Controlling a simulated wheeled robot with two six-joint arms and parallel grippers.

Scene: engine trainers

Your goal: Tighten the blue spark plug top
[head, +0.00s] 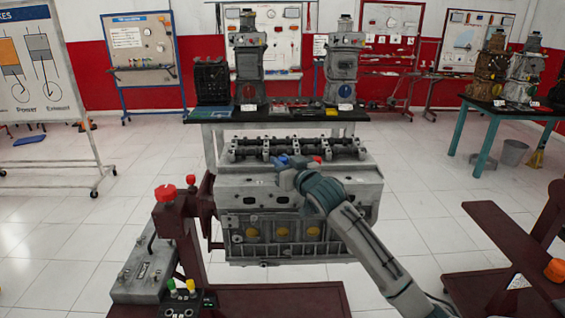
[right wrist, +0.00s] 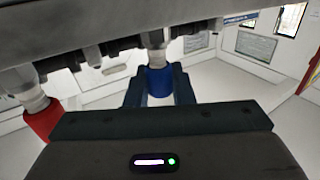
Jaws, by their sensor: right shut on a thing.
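The blue spark plug top (right wrist: 160,82) sits on a pale plug stem under the engine edge in the right wrist view. In the head view its blue shows (head: 283,160) at the top of the grey engine block (head: 262,190). My right gripper (right wrist: 160,90) has one finger on each side of the blue top and is shut on it. In the head view the gripper (head: 289,170) reaches in from the lower right, and its fingertips are hard to make out. My left gripper is in neither view.
A red spark plug top (right wrist: 42,120) is close by on the left in the wrist view. A maroon stand (head: 180,225) with a red knob (head: 165,192) stands left of the engine. A black-topped table (head: 285,115) is behind it.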

